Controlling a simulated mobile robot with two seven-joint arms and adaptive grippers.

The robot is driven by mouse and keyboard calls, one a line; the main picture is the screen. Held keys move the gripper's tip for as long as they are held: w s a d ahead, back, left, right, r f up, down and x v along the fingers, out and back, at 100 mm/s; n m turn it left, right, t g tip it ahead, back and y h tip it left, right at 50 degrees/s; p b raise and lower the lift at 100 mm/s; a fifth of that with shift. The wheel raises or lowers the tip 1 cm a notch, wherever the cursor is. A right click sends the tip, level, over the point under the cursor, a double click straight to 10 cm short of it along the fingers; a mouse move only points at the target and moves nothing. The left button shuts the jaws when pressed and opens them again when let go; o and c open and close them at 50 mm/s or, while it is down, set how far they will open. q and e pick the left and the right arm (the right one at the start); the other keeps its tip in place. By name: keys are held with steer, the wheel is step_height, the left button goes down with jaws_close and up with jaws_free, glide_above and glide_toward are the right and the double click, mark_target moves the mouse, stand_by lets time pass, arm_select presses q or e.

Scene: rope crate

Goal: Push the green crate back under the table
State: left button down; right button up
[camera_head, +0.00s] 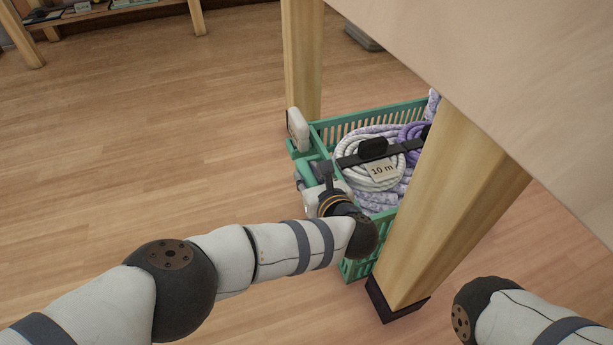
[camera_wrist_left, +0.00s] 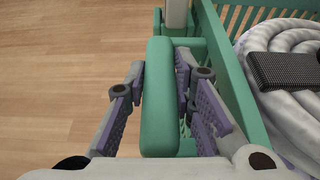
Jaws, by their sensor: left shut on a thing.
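The green crate (camera_head: 352,124) stands on the floor between two table legs, partly under the table (camera_head: 510,70). Its handle end sticks out to the left past the legs. Coiled white and purple ropes (camera_head: 368,146) lie in it, with a "10 m" tag. My left gripper (camera_head: 315,178) is at this near end. In the left wrist view, its purple-padded fingers sit on both sides of the green handle bar (camera_wrist_left: 159,110), shut on it. The near table leg hides part of the crate. My right gripper is out of view.
The near table leg (camera_head: 450,205) stands close to the right of my left wrist. The far leg (camera_head: 302,55) stands just behind the crate's end. The wooden floor to the left is clear. A low shelf (camera_head: 105,12) is at the far left.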

arm_select(q)
steer(key=shift+d, duration=0.15)
steer(key=c, duration=1.4)
jaws_free()
steer(key=shift+o, duration=0.2)
steer(key=v, duration=1.2)
